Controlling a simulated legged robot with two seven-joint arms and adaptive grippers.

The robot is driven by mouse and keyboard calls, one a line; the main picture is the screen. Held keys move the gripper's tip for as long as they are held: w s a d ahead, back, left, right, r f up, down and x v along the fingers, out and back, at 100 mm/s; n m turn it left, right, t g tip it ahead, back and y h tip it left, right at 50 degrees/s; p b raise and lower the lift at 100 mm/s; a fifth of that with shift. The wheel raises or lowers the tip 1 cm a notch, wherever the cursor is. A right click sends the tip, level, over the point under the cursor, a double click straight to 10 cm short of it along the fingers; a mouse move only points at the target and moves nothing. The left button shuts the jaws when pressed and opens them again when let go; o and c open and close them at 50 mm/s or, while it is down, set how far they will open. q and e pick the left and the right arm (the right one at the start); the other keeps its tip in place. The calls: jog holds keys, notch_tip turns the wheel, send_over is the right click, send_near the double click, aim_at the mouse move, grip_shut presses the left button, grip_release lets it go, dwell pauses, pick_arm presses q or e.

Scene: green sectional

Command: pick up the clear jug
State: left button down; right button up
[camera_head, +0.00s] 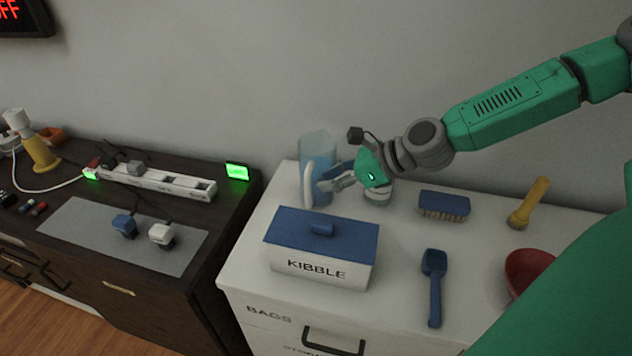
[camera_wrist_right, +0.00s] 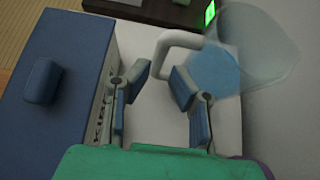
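The clear jug (camera_head: 319,154) stands on the white cabinet top at the back, near the wall, with a bluish see-through body and a white handle (camera_head: 308,184) facing forward-left. In the right wrist view the jug (camera_wrist_right: 262,50) is at the upper right, with its white handle (camera_wrist_right: 166,50) just beyond the fingertips. My right gripper (camera_head: 333,180) is beside the jug, its fingers pointing at the handle. In the wrist view the right gripper (camera_wrist_right: 160,82) has its fingers apart, with nothing between them. My left gripper is not in view.
A white KIBBLE box (camera_head: 318,270) with a blue lid is close to the right gripper. A brush (camera_head: 444,204), blue scoop (camera_head: 433,285), yellow-handled brush (camera_head: 530,202) and red bowl (camera_head: 527,269) lie to the right. A dark cabinet with a power strip (camera_head: 155,182) stands left.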

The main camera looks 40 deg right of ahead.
aim_at(311, 188)
jog(key=shift+w+a+f, duration=0.2)
jog(key=shift+f, duration=0.15)
jog(key=b+x, duration=0.1)
jog(key=x, duration=0.2)
jog(key=shift+d+f+b, duration=0.1)
jog(key=shift+f+b, duration=0.15)
jog(key=shift+b, duration=0.15)
jog(key=shift+w+f, duration=0.2)
jog(key=shift+w, duration=0.15)
jog(key=shift+a, duration=0.25)
grip_shut()
jog(key=shift+r, duration=0.1)
jog(key=shift+r, duration=0.1)
